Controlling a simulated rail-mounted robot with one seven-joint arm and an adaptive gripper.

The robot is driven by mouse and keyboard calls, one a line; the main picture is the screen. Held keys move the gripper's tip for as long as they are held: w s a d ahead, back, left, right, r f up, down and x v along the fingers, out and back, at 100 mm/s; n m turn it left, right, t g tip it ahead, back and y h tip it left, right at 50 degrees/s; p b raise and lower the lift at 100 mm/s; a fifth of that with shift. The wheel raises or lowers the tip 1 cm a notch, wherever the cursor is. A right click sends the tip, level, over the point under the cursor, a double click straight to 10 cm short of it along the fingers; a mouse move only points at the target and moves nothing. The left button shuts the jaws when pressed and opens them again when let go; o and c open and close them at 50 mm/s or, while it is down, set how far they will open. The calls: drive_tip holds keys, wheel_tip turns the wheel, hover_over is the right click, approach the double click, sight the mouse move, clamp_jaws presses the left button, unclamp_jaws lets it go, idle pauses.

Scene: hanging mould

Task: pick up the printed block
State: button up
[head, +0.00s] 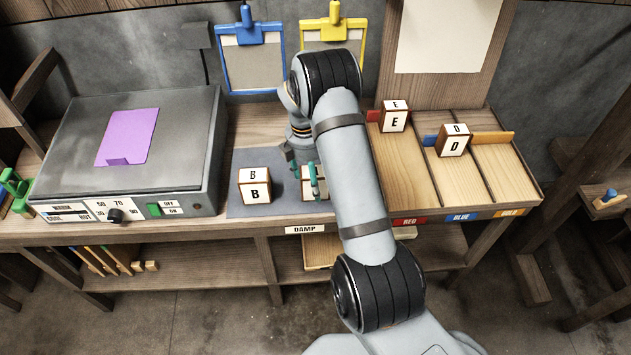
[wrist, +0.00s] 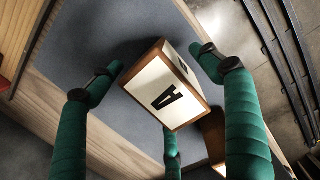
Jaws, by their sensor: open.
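A wood-edged block with white faces printed "A" (wrist: 168,92) sits on the grey mat marked DAMP (head: 238,208). In the head view this block (head: 322,190) is mostly hidden behind my gripper and arm. My gripper (head: 303,176) is open over it. In the wrist view my gripper's (wrist: 158,72) green fingers stand around the block, with visible gaps beside the left and right fingers; I cannot tell whether the lower finger touches it. A block printed "B" (head: 255,187) stands on the mat to the left. Blocks "E" (head: 394,117) and "D" (head: 454,141) stand on the sorting lanes at right.
A grey heated plate unit (head: 185,155) with a purple sheet (head: 128,136) fills the bench's left side. Blue (head: 252,60) and yellow (head: 333,36) clipboards stand behind. The wooden lanes (head: 408,183) labelled red, blue and another colour have bare room in front.

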drive_tip(key=shift+c, duration=0.4)
drive_tip(key=c, duration=1.3)
